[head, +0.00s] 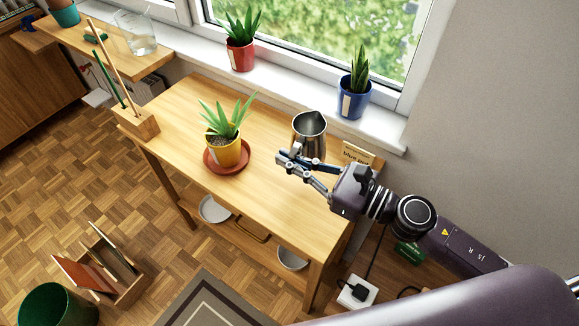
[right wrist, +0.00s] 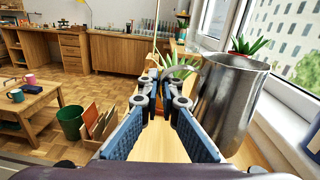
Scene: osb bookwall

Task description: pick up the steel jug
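The steel jug (head: 310,132) stands upright on the wooden table (head: 262,160), near its window-side edge. It also fills the right side of the right wrist view (right wrist: 230,100). My right gripper (head: 289,163) is at the near side of the jug, with its fingers apart. In the right wrist view its two blue-padded fingers (right wrist: 158,90) point past the jug's left side, and the jug's body is outside them. I cannot tell whether the fingertips touch the handle. My left gripper is not in view.
A yellow pot (head: 228,153) with a plant stands on a red saucer left of the jug. A red pot (head: 240,55) and a blue pot (head: 353,100) stand on the windowsill. A small sign (head: 356,153) stands right of the jug. The table's front strip is clear.

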